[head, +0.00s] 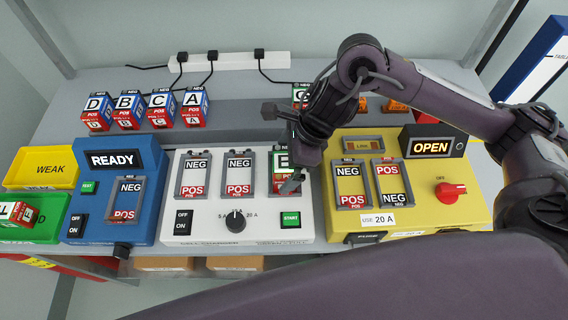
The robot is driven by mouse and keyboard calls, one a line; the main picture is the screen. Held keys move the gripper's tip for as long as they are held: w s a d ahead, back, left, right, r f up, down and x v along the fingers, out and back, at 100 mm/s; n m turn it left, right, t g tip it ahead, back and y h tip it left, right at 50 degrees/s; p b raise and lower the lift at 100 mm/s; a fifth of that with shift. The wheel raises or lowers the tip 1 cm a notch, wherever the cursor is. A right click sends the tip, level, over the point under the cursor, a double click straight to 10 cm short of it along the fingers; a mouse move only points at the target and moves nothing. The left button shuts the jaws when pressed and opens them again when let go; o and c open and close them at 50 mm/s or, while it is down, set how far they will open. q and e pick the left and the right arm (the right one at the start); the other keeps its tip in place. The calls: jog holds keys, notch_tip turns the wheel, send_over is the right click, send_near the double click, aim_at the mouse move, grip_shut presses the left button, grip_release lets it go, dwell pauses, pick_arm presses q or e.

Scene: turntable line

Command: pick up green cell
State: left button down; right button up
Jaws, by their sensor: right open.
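A cell with a green band and a letter that looks like E (281,161) stands in the right slot of the white charger (205,212). My right gripper (281,148) is open, with its fingers close around this cell; I cannot tell whether they touch it. Another cell with green on it, lettered like G or C (299,93), stands at the back, partly hidden by my right arm. A cell with a green part (17,213) lies in the green tray (47,228) at far left. My left gripper is not in view.
Cells D (97,111), B (127,109), C (160,108) and A (195,106) stand at the back. A blue tester (148,159) reads READY. A yellow unit (415,208) with a red knob reads OPEN. A yellow WEAK tray (42,167) is at left. The charger's other slots look empty.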

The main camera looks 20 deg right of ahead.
jog(key=shift+x, duration=0.8)
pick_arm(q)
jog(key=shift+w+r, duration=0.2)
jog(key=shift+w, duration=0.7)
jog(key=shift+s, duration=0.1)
pick_arm(e)
jog(key=shift+c, duration=0.4)
jog(key=c, duration=0.5)
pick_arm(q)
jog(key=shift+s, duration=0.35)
pick_arm(e)
jog(key=shift+w+r, duration=0.1)
jog(key=c, duration=0.7)
jog(key=shift+r, duration=0.1)
jog(key=shift+c, duration=0.2)
